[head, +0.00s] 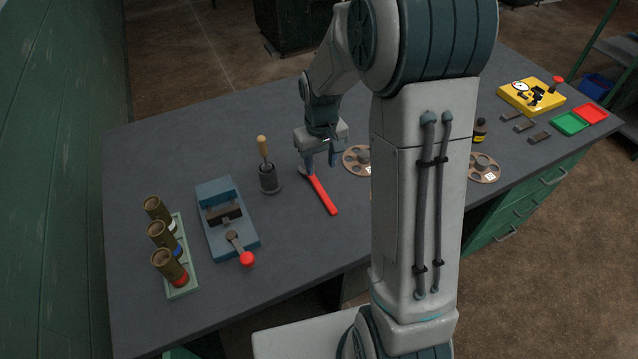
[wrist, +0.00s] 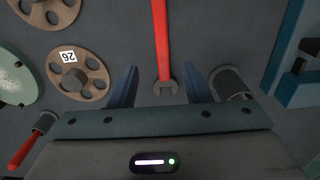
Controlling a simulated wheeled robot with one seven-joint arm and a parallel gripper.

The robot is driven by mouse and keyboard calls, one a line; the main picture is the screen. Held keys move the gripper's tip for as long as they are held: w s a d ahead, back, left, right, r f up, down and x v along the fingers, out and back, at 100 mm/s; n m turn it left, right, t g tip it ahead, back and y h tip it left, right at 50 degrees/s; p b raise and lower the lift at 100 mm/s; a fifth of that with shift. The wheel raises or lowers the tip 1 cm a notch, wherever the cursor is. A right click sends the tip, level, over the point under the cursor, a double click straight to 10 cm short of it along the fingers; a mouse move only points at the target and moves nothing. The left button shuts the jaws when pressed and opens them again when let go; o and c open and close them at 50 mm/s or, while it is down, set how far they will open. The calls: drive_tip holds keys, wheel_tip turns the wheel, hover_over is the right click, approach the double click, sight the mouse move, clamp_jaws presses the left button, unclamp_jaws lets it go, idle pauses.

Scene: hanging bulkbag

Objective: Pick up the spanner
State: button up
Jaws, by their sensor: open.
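The spanner (head: 323,194) has a red handle and a grey open-ended jaw, and lies flat on the dark grey workbench. In the head view my gripper (head: 321,165) is above its jaw end, pointing down. In the wrist view the spanner (wrist: 162,48) runs from the top edge down, with its jaw between my gripper's two blue fingers (wrist: 160,82). The fingers are apart on either side of it, and nothing is held. The gap in height between fingers and spanner is hard to tell.
A dark cup with a wooden-handled tool (head: 268,176) stands close to the spanner. Left of it are a blue vise-like fixture (head: 215,190) and a rack with three brown tubes (head: 180,288). Round holed discs (wrist: 78,74) lie on the other side. The bench in front is clear.

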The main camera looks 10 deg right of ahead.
sight(320, 188)
wheel_tip(320, 188, down, 8)
drive_tip(key=shift+s+a+f+p, duration=0.1)
drive_tip(key=shift+a+p, duration=0.05)
drive_tip(key=shift+p, duration=0.2)
clamp_jaws()
